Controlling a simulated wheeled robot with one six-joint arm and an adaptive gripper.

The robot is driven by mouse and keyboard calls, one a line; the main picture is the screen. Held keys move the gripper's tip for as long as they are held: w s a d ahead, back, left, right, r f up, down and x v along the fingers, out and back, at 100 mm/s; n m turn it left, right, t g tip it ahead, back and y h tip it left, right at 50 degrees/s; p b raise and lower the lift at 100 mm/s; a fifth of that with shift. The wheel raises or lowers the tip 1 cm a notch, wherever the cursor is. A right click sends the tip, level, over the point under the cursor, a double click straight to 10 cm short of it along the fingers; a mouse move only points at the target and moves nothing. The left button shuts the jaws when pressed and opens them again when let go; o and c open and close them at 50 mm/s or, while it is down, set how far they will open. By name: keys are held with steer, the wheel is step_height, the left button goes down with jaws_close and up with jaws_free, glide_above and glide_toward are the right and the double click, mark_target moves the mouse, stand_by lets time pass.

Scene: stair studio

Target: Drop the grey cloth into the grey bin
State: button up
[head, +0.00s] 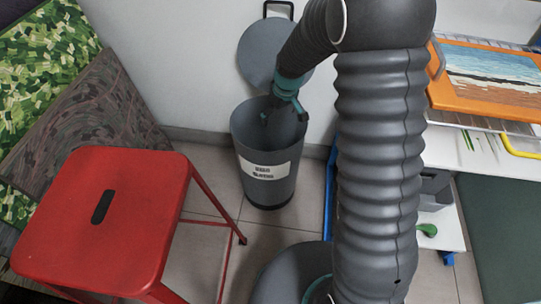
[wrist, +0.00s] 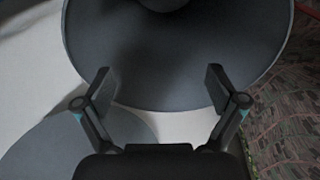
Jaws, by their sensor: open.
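The grey bin (head: 268,191) stands upright on the floor near the wall, with a white label on its front. My gripper (head: 284,115) is at the bin's open mouth, pointing down into it. In the wrist view my gripper (wrist: 158,78) has its two fingers wide apart with nothing between them. The inside of the bin (wrist: 125,55) fills the upper part of that view. A darker rounded shape shows at its top edge; I cannot tell whether it is the bin's floor or the cloth. The grey cloth is not clearly visible in either view.
A grey round lid (head: 258,52) is against the wall behind the bin; it also shows in the wrist view (wrist: 75,145). A red stool (head: 125,210) stands to the left. A white shelf unit (head: 485,150) with an orange-framed picture (head: 500,97) is at right.

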steer(key=v, duration=1)
steer(key=shift+r, duration=0.4)
